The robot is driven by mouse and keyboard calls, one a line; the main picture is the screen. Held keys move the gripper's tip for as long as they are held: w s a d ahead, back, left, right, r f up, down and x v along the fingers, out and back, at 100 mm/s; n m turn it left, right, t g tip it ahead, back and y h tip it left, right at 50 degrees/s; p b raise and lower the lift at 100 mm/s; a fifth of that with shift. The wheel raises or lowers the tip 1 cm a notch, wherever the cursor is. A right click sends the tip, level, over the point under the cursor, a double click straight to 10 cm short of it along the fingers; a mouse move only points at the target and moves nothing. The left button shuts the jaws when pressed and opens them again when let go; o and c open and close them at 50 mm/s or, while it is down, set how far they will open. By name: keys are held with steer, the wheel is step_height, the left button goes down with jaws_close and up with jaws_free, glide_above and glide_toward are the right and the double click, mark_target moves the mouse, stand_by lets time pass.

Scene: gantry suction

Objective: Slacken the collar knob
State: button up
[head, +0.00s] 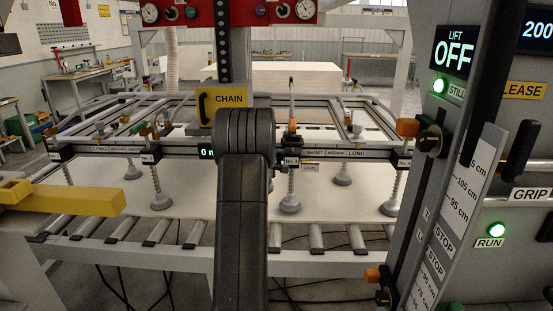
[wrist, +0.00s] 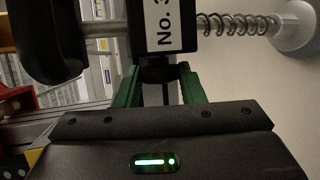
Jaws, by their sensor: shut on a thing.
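The collar is a black block labelled No. 3 (wrist: 168,28), seen close in the wrist view. Its dark knob (wrist: 162,70) sticks out towards my gripper (wrist: 160,85). The green fingers are shut on the knob, one on each side. A coil spring (wrist: 235,24) and a pale suction cup (wrist: 294,25) sit on the rod to the right of the collar.
A pale sheet (head: 335,225) lies on the roller table (head: 355,237) under several suction cups. A yellow CHAIN sign (head: 222,99) hangs behind my arm. A panel (head: 465,140) reads LIFT OFF, with STILL and RUN lamps green. A yellow bar (head: 75,200) is at left.

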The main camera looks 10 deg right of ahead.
steer(key=shift+r+p, duration=0.15)
steer(key=shift+p, duration=0.15)
steer(key=g+p, duration=0.1)
steer(key=p, duration=0.4)
steer(key=shift+r+n+g+y, duration=0.3)
steer(key=shift+r+g+y, duration=0.05)
steer(key=shift+g+y, duration=0.05)
steer(key=g+p, duration=0.1)
steer(key=p, duration=0.1)
steer(key=n+g+y+p, duration=0.1)
steer(key=g+p, duration=0.1)
steer(key=p, duration=0.1)
steer(key=shift+w+f+y, duration=0.15)
steer(key=shift+f+y, duration=0.1)
steer(key=shift+y, duration=0.05)
steer(key=shift+g, duration=0.4)
steer(key=o, duration=1)
